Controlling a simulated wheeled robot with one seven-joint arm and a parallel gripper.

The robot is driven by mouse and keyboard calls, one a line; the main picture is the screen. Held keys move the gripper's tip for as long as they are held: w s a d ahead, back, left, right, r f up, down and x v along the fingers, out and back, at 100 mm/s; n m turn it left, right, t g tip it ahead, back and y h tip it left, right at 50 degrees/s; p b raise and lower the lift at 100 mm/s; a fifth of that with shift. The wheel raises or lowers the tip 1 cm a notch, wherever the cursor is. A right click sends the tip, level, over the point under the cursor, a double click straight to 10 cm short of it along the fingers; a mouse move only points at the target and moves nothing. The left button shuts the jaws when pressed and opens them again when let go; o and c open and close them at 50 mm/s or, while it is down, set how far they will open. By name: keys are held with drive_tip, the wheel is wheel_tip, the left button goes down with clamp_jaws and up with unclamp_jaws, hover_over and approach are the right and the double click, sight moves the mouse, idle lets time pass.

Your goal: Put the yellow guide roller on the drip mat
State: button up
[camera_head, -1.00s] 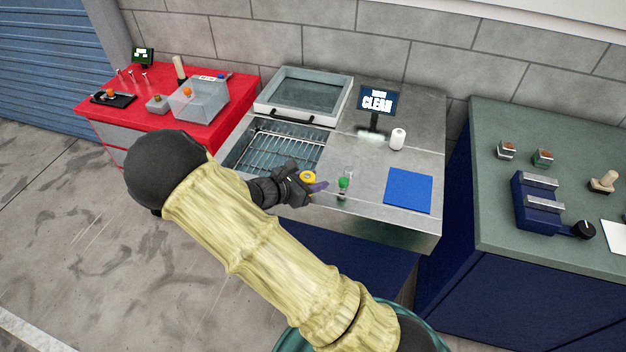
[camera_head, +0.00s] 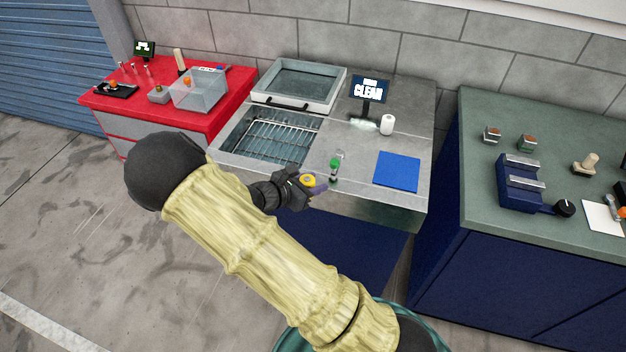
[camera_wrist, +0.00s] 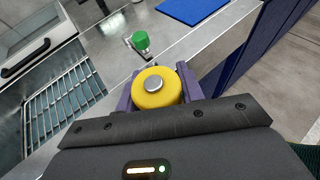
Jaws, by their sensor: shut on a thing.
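The yellow guide roller (camera_head: 308,180) is in my gripper (camera_head: 316,186), near the front edge of the steel counter. In the wrist view the yellow roller (camera_wrist: 145,95), with a grey metal centre, sits between the purple fingers of my gripper (camera_wrist: 157,86). My gripper is shut on it. The blue square (camera_head: 397,171), which I take as the drip mat, lies flat on the right part of the steel counter, bare. It also shows at the top of the wrist view (camera_wrist: 195,8). The gripper is to the left of the mat.
A green-capped item (camera_head: 334,167) stands on the counter between my gripper and the mat. A sink with a wire rack (camera_head: 275,142) is at left. A green-topped bench (camera_head: 505,240) is at right.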

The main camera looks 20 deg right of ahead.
drive_tip(key=shift+s+f, duration=0.1)
drive_tip(key=shift+f, duration=0.6)
drive_tip(key=s+a+f+n+t+y, duration=0.1)
drive_tip(key=s+f+n+t, duration=0.1)
drive_tip(key=f, duration=0.7)
drive_tip(key=shift+s+a+f+n+t+y, duration=0.25)
drive_tip(key=shift+s+n+t+y, duration=0.2)
drive_tip(key=shift+s, duration=0.6)
